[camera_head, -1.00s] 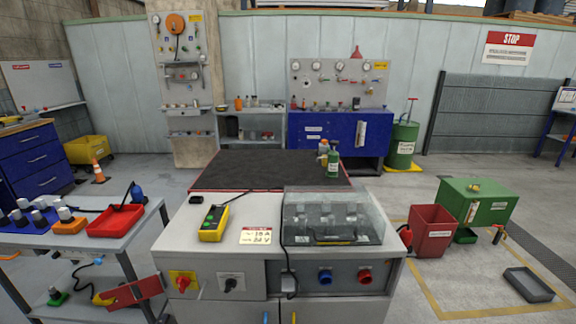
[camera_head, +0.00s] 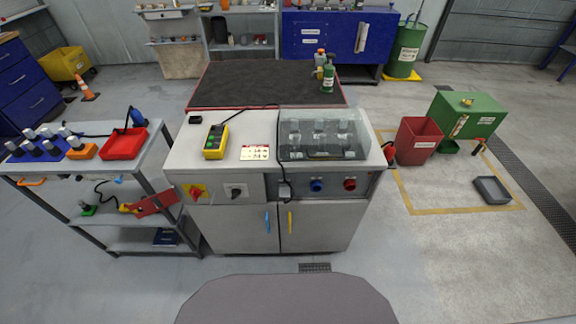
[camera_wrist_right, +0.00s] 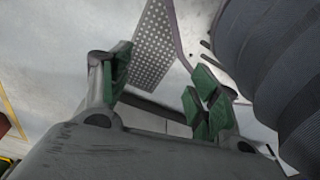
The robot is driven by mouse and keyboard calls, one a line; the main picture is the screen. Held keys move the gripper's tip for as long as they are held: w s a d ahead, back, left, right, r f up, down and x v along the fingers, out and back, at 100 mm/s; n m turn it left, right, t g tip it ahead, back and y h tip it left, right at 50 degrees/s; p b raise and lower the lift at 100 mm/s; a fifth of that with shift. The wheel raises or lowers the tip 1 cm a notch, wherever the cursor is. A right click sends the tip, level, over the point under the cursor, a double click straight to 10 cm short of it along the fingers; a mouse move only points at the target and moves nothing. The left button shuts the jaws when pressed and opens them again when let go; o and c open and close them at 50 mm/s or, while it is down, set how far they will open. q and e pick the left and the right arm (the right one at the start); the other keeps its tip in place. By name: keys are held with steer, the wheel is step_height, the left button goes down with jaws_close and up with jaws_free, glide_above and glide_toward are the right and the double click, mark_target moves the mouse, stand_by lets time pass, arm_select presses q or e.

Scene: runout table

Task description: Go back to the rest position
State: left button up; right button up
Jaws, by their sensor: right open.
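My right gripper (camera_wrist_right: 160,88) shows in the right wrist view with its green-padded fingers apart and nothing between them. Part of my own body lies beside it at the right. Neither gripper shows in the head view, and my left gripper is in no view. In the head view the grey cabinet bench (camera_head: 216,218) stands ahead of me. On its top are a yellow control box (camera_head: 215,141), a small display card (camera_head: 254,153) and a clear cover (camera_head: 322,135).
A grey cart (camera_head: 68,192) with a red tray (camera_head: 123,144) stands at the left. A dark-topped table (camera_head: 250,85) with bottles (camera_head: 328,77) is behind the bench. A red bin (camera_head: 416,141) and green box (camera_head: 467,114) stand at the right. Floor before the bench is clear.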

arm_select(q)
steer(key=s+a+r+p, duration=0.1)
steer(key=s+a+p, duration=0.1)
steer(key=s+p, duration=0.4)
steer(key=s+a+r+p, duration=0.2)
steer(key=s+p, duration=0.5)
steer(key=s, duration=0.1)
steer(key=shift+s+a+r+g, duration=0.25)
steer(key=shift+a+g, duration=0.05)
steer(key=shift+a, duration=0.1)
arm_select(e)
steer(key=s+d+r, duration=0.1)
steer(key=s+d, duration=0.1)
steer(key=s, duration=0.5)
steer(key=s+d+r, duration=0.2)
steer(key=s, duration=0.5)
steer(key=shift+s+d+r+g, duration=0.25)
steer(key=shift+d+g, duration=0.05)
steer(key=shift+d, duration=0.1)
steer(key=shift+w, duration=0.1)
